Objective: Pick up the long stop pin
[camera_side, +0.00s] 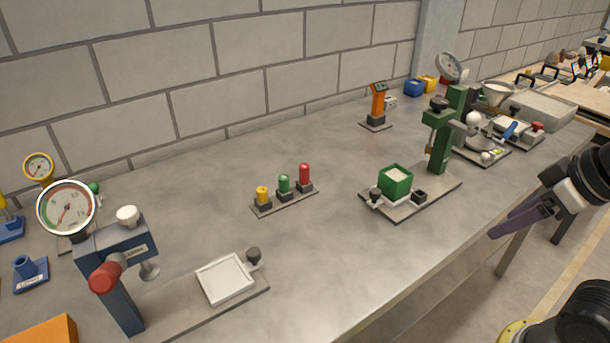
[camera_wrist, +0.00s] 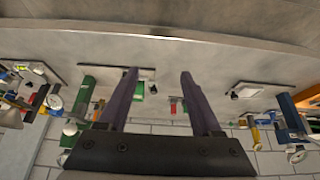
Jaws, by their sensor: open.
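A small rack (camera_side: 284,202) on the bench holds three upright coloured pins in a row: a yellow pin (camera_side: 262,194), a green pin (camera_side: 284,183) and a red pin (camera_side: 304,173). The red one stands tallest and looks like the long stop pin; no label on it is readable. In the wrist view the red pin (camera_wrist: 173,105) shows small and far off between the fingers. My gripper (camera_side: 494,234) is off the bench's front edge at the right, well away from the rack. Its purple fingers (camera_wrist: 158,72) are apart with nothing between them.
A green press (camera_side: 438,130) with a green box (camera_side: 396,181) stands right of the rack. A blue press (camera_side: 115,250) with a dial gauge and a white tray (camera_side: 225,279) stand to the left. The bench top in front of the rack is clear.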

